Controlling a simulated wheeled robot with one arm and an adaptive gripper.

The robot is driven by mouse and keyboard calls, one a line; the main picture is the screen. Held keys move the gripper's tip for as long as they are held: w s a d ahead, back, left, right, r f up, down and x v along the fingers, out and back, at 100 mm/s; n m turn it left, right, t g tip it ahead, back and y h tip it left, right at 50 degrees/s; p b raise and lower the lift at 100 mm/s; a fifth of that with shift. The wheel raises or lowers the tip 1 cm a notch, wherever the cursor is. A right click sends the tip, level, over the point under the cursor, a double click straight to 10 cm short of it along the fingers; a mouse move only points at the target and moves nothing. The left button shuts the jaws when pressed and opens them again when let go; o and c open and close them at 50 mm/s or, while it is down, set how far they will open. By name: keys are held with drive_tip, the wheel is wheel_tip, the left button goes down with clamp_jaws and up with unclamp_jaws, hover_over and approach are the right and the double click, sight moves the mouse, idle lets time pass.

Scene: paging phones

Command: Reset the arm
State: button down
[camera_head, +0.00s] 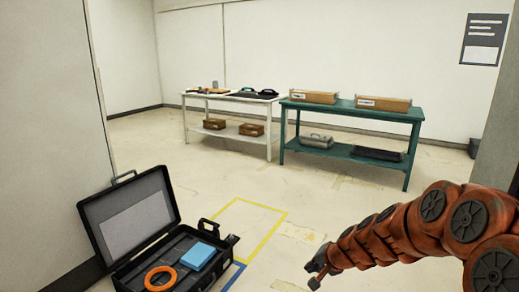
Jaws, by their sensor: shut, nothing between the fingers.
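My arm (410,228), orange-red with dark round joint caps, reaches in from the right edge toward the lower middle. My gripper (315,272) is at its end, low over the floor, small and dark in the picture. It is shut and empty. It is to the right of the open black case and apart from it. It touches nothing that I can see.
An open black case (122,272) holds an orange ring (161,278) and a blue block (198,257). Yellow tape (262,245) marks the floor. A white table (228,140) and a green table (352,150) stand farther back. The floor between is clear.

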drive_tip(key=s+a+r+n+g+p, duration=0.2)
drive_tip(key=s+a+r+n+p, duration=0.15)
drive_tip(key=s+r, duration=0.45)
drive_tip(key=s+a+r+n+g+p, duration=0.2)
drive_tip(key=s+r+p, duration=0.3)
drive_tip(key=s, duration=0.5)
drive_tip(key=s+d+r+n+g+h+p, duration=0.1)
drive_tip(key=s+d+r+g+h+p, duration=0.1)
drive_tip(key=s, duration=0.9)
drive_tip(key=s+d+r+n+g+h+p, duration=0.1)
drive_tip(key=s+d+r+p, duration=0.3)
drive_tip(key=s, duration=0.7)
wheel_tip(320, 180, up, 4)
drive_tip(key=shift+d+r+g+h+p, duration=0.25)
drive_tip(key=shift+d+g+h, duration=0.35)
drive_tip(key=shift+d, duration=0.65)
drive_tip(key=shift+f, duration=0.1)
